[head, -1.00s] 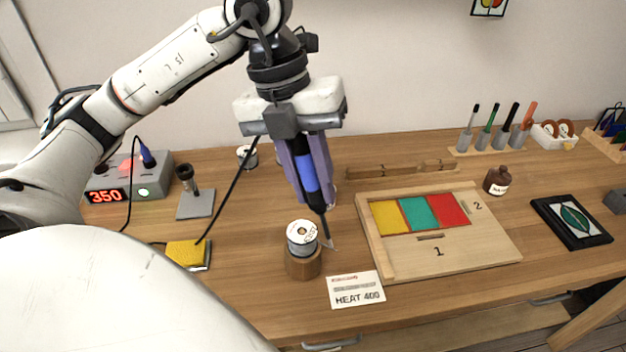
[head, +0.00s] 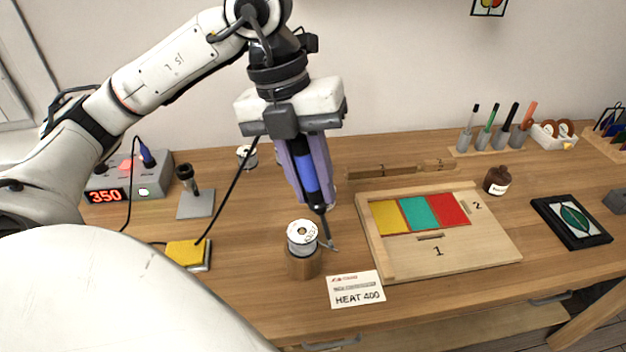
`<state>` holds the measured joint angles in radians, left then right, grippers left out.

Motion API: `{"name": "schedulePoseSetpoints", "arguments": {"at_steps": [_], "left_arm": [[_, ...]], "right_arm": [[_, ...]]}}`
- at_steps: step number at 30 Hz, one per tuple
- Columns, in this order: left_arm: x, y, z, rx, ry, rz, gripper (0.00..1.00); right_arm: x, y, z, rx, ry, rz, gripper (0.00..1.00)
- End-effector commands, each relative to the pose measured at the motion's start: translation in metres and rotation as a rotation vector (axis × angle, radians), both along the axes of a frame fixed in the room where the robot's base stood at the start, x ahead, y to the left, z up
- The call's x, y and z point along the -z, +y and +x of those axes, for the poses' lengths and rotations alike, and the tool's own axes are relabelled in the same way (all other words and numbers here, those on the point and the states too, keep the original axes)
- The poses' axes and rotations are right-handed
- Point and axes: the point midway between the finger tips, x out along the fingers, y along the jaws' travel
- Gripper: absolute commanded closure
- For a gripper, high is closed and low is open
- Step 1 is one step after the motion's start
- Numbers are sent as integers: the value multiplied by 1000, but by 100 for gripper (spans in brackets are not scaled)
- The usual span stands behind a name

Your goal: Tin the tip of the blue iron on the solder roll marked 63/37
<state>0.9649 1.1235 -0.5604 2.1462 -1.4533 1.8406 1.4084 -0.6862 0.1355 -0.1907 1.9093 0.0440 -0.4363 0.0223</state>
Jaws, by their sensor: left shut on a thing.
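My left gripper (head: 311,188) is shut on the blue iron (head: 308,172) and holds it nearly upright, tip down. The iron's thin dark shaft and tip (head: 332,245) are just right of the near solder roll (head: 302,234); I cannot tell whether they touch it. That roll sits on a round wooden stand (head: 302,265), and its top marking is too small to read surely. Another roll (head: 247,157) stands farther back on the left. A further roll is mostly hidden behind the iron. My right gripper is out of view.
A station (head: 160,183) reading 350 and an iron stand (head: 196,204) are on the left, with a yellow sponge (head: 185,253). A "HEAT 400" card (head: 355,289) lies in front. A wooden board with coloured glass (head: 470,250) fills the middle right. A dark cable hangs from the iron.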

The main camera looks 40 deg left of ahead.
Motion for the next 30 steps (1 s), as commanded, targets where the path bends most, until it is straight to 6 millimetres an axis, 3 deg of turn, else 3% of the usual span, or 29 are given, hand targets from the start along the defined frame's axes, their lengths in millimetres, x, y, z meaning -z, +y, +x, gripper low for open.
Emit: {"name": "schedulePoseSetpoints", "arguments": {"at_steps": [7,14,30], "left_arm": [[-2,0,0,0,2,1,100],[-22,0,0,0,-1,0,100],[-59,0,0,0,0,0,100]], "right_arm": [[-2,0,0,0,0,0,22],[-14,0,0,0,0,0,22],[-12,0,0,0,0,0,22]]}}
